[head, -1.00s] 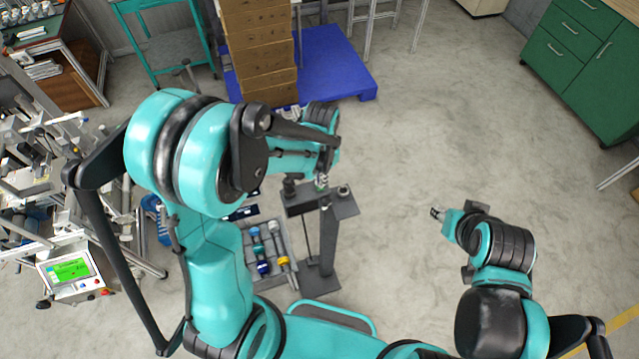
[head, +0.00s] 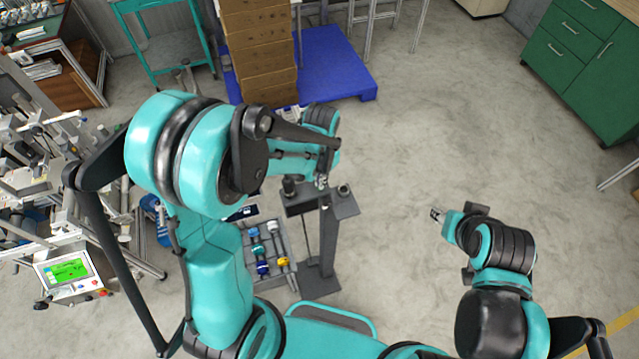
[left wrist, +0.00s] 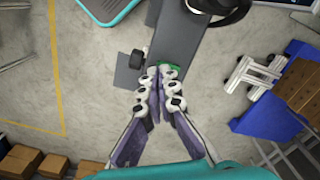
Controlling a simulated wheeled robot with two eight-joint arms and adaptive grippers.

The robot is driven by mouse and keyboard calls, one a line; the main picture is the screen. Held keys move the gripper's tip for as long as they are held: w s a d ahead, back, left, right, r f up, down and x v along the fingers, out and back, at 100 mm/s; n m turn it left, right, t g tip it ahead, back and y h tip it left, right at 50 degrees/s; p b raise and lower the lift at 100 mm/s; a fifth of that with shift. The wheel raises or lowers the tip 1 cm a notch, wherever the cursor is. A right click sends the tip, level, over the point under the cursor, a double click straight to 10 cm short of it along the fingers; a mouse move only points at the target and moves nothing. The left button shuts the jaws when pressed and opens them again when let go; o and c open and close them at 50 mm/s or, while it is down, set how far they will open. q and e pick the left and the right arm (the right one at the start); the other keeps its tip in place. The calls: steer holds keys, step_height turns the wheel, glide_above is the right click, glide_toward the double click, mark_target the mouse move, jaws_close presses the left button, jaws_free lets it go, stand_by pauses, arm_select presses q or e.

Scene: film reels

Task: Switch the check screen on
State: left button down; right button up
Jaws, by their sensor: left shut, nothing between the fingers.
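A small lit screen (head: 67,271) with a green display sits in a white panel at the lower left of the head view. I cannot tell whether it is the check screen. My left gripper (head: 322,182) is shut and empty at the top of a dark grey stand (head: 327,240). In the left wrist view the closed fingertips (left wrist: 157,72) are right at a small green part (left wrist: 171,70) on the stand's grey plate (left wrist: 178,35). Whether they touch it is unclear. My right gripper (head: 437,214) is out over the floor, too small to judge its jaws.
A grey tray (head: 291,272) with several coloured items lies left of the stand. Machinery crowds the left. A green cabinet (head: 580,65) is at the right. The floor between is clear.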

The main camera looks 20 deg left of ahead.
arm_select(q)
steer(key=shift+f+b, duration=0.45)
steer(key=shift+f, duration=0.05)
steer(key=shift+r, duration=0.15)
steer(key=shift+r+p, duration=2.4)
steer(key=shift+r, duration=1.05)
steer(key=shift+f, duration=0.1)
